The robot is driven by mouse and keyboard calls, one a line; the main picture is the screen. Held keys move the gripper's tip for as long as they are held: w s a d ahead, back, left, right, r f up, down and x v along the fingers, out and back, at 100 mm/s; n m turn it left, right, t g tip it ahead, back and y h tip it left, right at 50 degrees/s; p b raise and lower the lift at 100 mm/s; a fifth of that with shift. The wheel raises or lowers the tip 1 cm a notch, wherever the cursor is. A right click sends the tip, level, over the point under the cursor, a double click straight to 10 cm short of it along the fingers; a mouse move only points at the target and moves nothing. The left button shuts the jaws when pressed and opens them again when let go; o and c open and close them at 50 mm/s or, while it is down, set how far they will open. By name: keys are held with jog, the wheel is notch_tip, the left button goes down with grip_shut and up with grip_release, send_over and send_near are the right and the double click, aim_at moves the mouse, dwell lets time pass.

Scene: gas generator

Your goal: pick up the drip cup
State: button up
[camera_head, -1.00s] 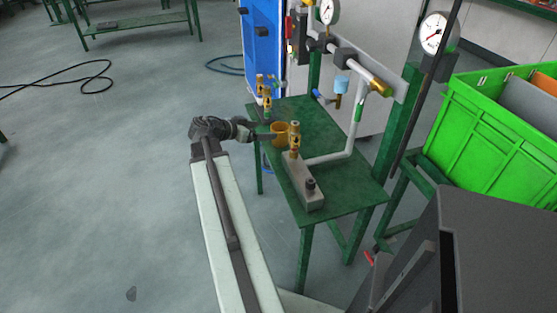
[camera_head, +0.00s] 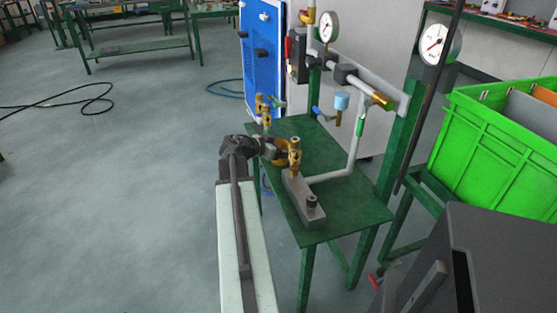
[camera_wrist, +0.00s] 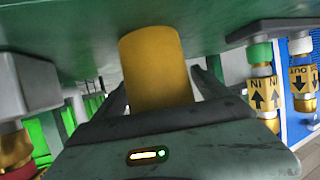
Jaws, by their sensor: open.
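The drip cup is a plain yellow-orange cup (camera_head: 281,157) on the green table, beside a brass valve fitting. It also shows large in the middle of the wrist view (camera_wrist: 155,65), where the picture is upside down and the tabletop is above. My gripper (camera_head: 271,150) reaches in from the left, low over the tabletop, at the cup. In the wrist view, my open gripper (camera_wrist: 162,88) has one finger on each side of the cup, with gaps showing. The cup's lower part is partly hidden by my gripper in the head view.
The green table (camera_head: 345,207) carries a grey block (camera_head: 304,200) with a brass valve (camera_head: 294,158) close to the cup. Another brass valve (camera_head: 263,108) stands behind. White pipework (camera_head: 352,150) rises at the right. A green crate (camera_head: 490,150) is further right.

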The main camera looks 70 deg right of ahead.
jog(key=c, duration=1.4)
jog(key=shift+c, duration=0.2)
jog(key=shift+r, duration=0.15)
